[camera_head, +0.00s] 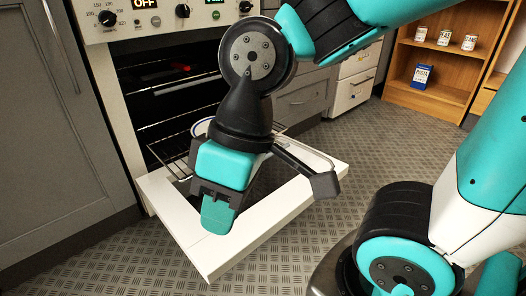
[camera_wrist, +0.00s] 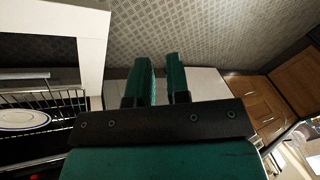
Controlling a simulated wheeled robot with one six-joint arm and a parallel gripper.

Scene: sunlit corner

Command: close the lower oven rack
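The lower oven rack (camera_head: 176,160) is a dark wire grid low in the open oven. It sticks out part way over the dropped oven door (camera_head: 185,222), and my arm hides much of it. A white plate with a blue rim (camera_head: 202,126) lies on it, mostly behind my arm. In the wrist view the rack (camera_wrist: 68,101) and the plate (camera_wrist: 22,119) are at the left, beside my gripper. My gripper (camera_head: 217,214) is above the door, in front of the rack. In the wrist view its two teal fingers (camera_wrist: 160,83) are apart with nothing between them.
The white-framed door is down over the patterned metal floor (camera_head: 290,260). An upper rack (camera_head: 185,84) is inside the oven. Grey cabinets (camera_head: 45,120) flank the oven. A wooden shelf (camera_head: 440,95) with several cans and a blue box stands at the back right.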

